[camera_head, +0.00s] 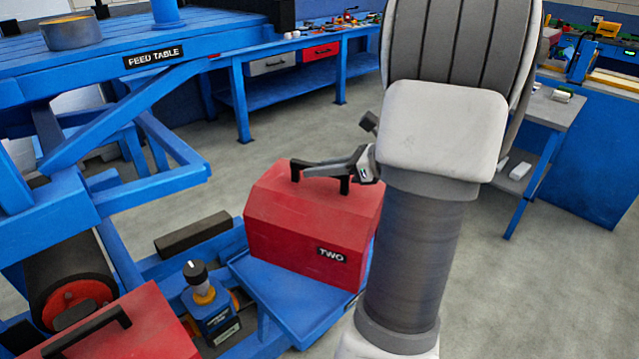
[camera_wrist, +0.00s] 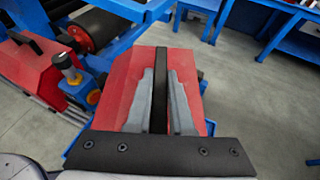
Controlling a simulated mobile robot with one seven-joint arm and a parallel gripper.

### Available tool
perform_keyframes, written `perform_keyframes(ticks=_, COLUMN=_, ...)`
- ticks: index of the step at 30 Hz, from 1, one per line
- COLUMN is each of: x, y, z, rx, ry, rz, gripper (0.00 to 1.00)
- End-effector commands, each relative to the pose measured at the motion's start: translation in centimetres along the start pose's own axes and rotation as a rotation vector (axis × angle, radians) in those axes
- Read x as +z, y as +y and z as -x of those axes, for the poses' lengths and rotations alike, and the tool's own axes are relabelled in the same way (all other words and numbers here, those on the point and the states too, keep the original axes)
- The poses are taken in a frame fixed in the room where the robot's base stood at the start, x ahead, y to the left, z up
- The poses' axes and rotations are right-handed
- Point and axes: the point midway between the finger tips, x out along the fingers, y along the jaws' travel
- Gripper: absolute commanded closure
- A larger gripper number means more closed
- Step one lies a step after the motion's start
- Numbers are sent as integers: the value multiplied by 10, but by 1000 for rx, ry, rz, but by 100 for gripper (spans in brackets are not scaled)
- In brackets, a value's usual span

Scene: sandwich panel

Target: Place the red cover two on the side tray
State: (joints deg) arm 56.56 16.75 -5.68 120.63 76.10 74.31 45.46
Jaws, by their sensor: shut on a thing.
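The red cover two (camera_head: 305,225) is a red box-like cover with a sloped top, a black handle and a "TWO" label. It is upright over the blue side tray (camera_head: 292,312), its base at or very near the tray surface; I cannot tell whether it touches. Bare tray shows along its front edge. My gripper (camera_head: 335,168) is shut on the black handle from above. In the wrist view, both grey fingers of my gripper (camera_wrist: 160,95) lie along the handle, with the red cover (camera_wrist: 122,85) below. My arm hides the cover's right edge in the head view.
Another red cover (camera_head: 125,330) with a black handle is at the lower left. A small device with a black knob (camera_head: 195,272) stands left of the tray. The feed table (camera_head: 120,65) frame and a dark roller (camera_head: 65,275) are at left.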

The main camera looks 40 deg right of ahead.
Motion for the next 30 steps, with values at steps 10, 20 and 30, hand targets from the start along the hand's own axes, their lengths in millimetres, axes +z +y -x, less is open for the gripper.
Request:
perform_keyframes(ticks=10, x=-31, y=0, z=-12, rx=-1, ry=-2, rz=-1, gripper=100)
perform_keyframes(ticks=20, x=-34, y=0, z=-13, rx=0, ry=1, rz=-1, gripper=75)
perform_keyframes(ticks=30, x=-34, y=0, z=-13, rx=0, ry=1, rz=-1, gripper=50)
